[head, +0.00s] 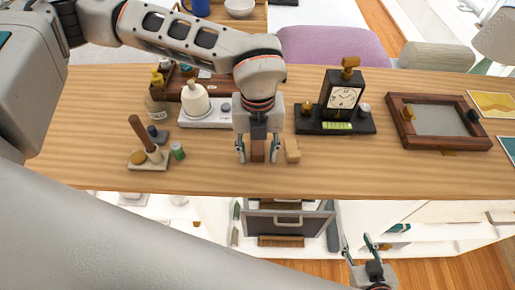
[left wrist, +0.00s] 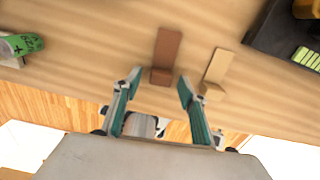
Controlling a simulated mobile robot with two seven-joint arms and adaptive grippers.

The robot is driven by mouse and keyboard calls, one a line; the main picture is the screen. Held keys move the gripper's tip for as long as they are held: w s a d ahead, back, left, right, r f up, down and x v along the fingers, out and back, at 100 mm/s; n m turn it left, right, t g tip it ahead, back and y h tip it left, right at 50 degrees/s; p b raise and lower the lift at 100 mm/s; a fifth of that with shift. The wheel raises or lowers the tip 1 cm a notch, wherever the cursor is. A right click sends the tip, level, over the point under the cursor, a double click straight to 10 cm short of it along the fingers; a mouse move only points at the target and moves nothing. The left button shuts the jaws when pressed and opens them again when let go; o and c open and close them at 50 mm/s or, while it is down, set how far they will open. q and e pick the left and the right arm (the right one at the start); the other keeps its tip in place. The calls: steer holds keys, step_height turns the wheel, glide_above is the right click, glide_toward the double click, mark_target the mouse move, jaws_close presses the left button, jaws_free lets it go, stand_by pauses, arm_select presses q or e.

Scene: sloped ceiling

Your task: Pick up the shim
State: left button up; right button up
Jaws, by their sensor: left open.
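Two small wedge-like wooden pieces lie side by side on the wooden table; I cannot tell which one is the shim. One is dark reddish brown (left wrist: 168,52) and the other light tan (left wrist: 217,68). In the head view, my left gripper (head: 257,156) points down with its fingers open, the brown piece (head: 258,152) showing between them and the tan piece (head: 292,150) just to the right. In the left wrist view, both pieces lie beyond the open, empty fingertips (left wrist: 158,78). My right gripper (head: 358,241) is low, in front of the table, with its fingers apart.
A black clock stand (head: 335,127) is right of the pieces, with a framed tray (head: 440,118) further right. A white base with a bottle (head: 196,104) is behind left. A small stand (head: 148,166) and green can (head: 178,150) are left. A drawer (head: 288,222) is below the table.

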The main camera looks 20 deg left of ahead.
mark_target(258, 153)
arm_select(q)
steer(key=c, duration=0.9)
steer(key=shift+r, duration=0.1)
steer(key=shift+r+b, duration=0.4)
steer(key=shift+r, duration=9.55)
